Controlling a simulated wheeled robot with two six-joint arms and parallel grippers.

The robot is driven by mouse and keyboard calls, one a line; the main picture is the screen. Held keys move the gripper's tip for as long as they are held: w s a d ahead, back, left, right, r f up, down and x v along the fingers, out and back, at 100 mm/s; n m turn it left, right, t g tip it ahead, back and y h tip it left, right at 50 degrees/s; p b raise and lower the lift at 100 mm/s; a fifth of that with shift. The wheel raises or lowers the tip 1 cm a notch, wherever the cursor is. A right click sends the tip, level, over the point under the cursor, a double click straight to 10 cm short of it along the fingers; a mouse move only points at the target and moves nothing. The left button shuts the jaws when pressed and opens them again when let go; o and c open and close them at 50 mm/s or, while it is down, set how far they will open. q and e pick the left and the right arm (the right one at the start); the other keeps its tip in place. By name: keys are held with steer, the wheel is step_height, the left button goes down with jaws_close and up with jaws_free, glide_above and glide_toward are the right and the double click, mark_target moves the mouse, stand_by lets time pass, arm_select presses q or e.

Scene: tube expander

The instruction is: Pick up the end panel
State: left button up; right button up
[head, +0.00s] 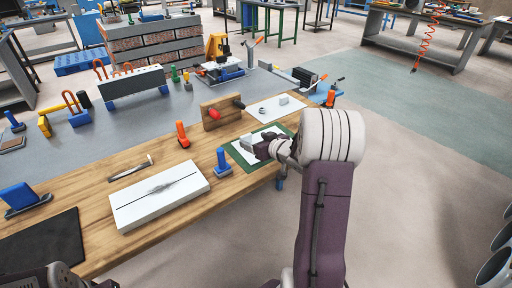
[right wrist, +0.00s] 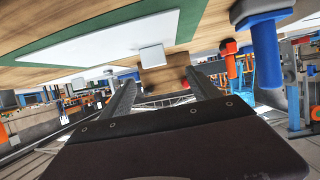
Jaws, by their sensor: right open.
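A light grey block-like piece, which I take to be the end panel (head: 247,142), lies on a white sheet on a green mat (head: 236,157) at the table's right edge. My right gripper (head: 262,148) is just to its right and partly covers it. The right wrist view shows the pale piece (right wrist: 152,57) beyond the two spread fingers (right wrist: 160,92). The jaws are open and empty, and a gap separates them from the piece. Only a bit of my left arm shows at the bottom left of the head view; its jaws are out of frame.
A blue-handled tool (head: 222,161) stands beside the mat, and also shows in the wrist view (right wrist: 265,50). A wooden block with red and black handles (head: 220,112) and an orange-handled tool (head: 182,135) stand behind. A white box (head: 160,194) lies left. Open floor is right.

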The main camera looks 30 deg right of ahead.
mark_target(247, 136)
steer(key=x, duration=0.3)
steer(key=shift+w+d+f+b, duration=0.1)
steer(key=shift+w+f+b, duration=0.2)
steer(key=shift+b, duration=0.1)
steer(key=x, duration=0.3)
steer(key=b+x, duration=0.1)
steer(key=x, duration=0.1)
steer(key=shift+w+d+f, duration=0.1)
steer(key=shift+d+f, duration=0.05)
steer(key=shift+d, duration=0.25)
jaws_close()
